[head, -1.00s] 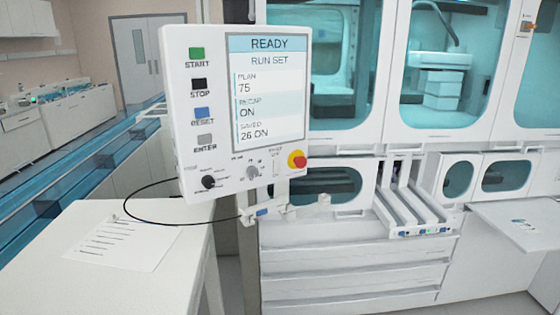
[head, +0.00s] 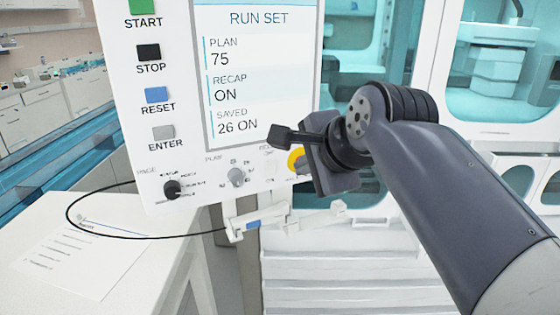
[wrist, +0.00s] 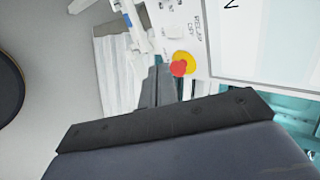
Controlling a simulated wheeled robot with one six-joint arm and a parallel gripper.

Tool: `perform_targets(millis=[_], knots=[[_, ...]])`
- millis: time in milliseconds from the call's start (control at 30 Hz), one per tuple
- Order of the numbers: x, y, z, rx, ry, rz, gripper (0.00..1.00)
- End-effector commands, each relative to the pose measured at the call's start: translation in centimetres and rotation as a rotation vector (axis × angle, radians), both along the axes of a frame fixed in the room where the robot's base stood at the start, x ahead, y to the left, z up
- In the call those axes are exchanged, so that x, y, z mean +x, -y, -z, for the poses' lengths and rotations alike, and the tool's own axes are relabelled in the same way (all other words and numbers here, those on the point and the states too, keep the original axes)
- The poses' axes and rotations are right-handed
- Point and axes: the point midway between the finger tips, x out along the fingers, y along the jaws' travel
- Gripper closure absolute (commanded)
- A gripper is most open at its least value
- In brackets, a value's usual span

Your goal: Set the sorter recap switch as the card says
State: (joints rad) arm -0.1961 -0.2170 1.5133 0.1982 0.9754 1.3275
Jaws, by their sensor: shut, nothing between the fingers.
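The white control panel (head: 190,110) fills the left centre of the head view. Its screen (head: 255,85) reads RUN SET, PLAN 75, RECAP ON, SAVED 26 ON. The recap switch is mostly hidden behind my gripper in the head view; its label (wrist: 198,27) shows in the wrist view, but the lever's setting is too small to tell. My gripper (head: 280,135) is shut and empty, in front of the panel's lower right. Its dark fingers (wrist: 158,72) also show in the wrist view. The card may be the printed sheet (head: 75,258) on the white table; its text is unreadable.
A red and yellow stop button (wrist: 183,64) sits close to my fingers. A plan dial (head: 236,177) and black page knob (head: 172,188) are to the left on the panel. A black cable (head: 85,232) loops below. A bracket arm (head: 300,218) sticks out under the panel.

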Motion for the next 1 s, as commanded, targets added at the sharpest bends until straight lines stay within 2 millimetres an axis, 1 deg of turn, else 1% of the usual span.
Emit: perform_targets(millis=[267, 433, 567, 867, 1000], knots=[[0.0, 0.0, 0.1, -0.001, -0.001, -0.001, 1.0], [0.8, -0.3, 0.9, -0.003, -0.003, -0.001, 1.0], [2.4, -1.0, 2.4, -0.004, -0.006, -0.001, 1.0], [7.1, -3.0, 6.5, -0.004, -0.005, -0.001, 1.0], [8.9, -3.8, 6.1, -0.002, -0.001, -0.001, 1.0]])
